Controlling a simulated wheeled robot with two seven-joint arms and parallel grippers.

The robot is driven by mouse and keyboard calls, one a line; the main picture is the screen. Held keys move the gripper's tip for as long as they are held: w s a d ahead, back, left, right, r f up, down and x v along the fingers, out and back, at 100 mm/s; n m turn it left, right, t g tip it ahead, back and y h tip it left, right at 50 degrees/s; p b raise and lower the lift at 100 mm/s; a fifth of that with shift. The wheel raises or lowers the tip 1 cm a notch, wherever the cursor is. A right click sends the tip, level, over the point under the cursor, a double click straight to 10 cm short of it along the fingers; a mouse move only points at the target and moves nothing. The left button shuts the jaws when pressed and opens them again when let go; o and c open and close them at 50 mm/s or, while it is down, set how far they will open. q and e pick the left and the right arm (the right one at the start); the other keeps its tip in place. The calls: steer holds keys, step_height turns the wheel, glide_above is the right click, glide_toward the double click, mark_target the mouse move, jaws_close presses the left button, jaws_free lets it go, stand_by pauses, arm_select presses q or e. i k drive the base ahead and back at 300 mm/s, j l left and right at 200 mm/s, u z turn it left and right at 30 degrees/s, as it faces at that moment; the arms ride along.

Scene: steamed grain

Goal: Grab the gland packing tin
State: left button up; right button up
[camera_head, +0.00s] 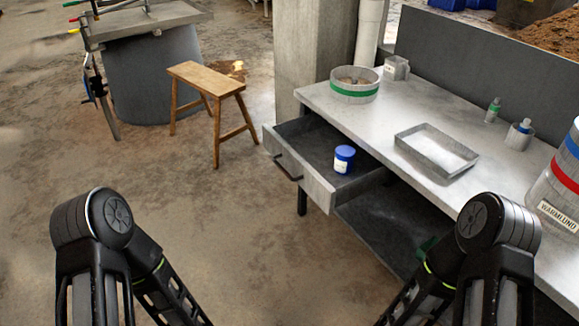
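A small round tin (344,159) with a blue lid and blue-and-white sides stands upright in the open drawer (288,168); it looks like the gland packing tin, though I cannot read its label. The drawer is pulled out from the grey workbench (315,96), and no other thing shows in it. My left arm shows at the bottom left and my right arm at the bottom right, both well short of the tin in the picture. Both grippers are below the frame's edge, so I cannot see their fingers.
On the workbench are a round tub (355,93) with a green band, a shallow metal tray (437,160), small bottles and a large striped container (560,185). The drawer front has a dark handle (288,169). A wooden stool (207,80) stands left. The floor before the drawer is clear.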

mark_target(345, 153)
steer(key=i+l+u, duration=0.1)
steer(key=l+u, duration=0.3)
steer(key=l, duration=0.15)
steer(key=l+u, duration=0.35)
steer(key=l, duration=0.2)
steer(key=l+u, duration=0.4)
steer(key=l, duration=0.2)
steer(key=k, duration=0.05)
